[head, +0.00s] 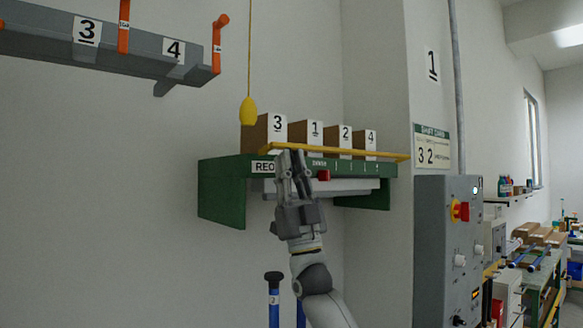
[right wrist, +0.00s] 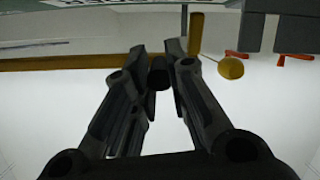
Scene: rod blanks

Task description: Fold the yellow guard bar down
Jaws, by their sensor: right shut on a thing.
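The yellow guard bar (head: 345,152) runs level across the front of the boxes on the green shelf in the head view. In the right wrist view the guard bar (right wrist: 60,64) crosses from the left to the fingertips. My right gripper (head: 292,160) is at the bar's left part, fingers pointing up, and is shut on it. In the right wrist view a short dark piece sits between the fingertips of my right gripper (right wrist: 160,70), in line with the bar. The fingers hide part of the bar. My left gripper is out of view.
Cardboard boxes (head: 309,134) numbered 3, 1, 2, 4 stand behind the bar on the green shelf (head: 222,190). A yellow pull knob (head: 248,111) hangs on a cord at the left. A grey control cabinet (head: 430,250) stands at the right. A grey rack (head: 130,45) hangs upper left.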

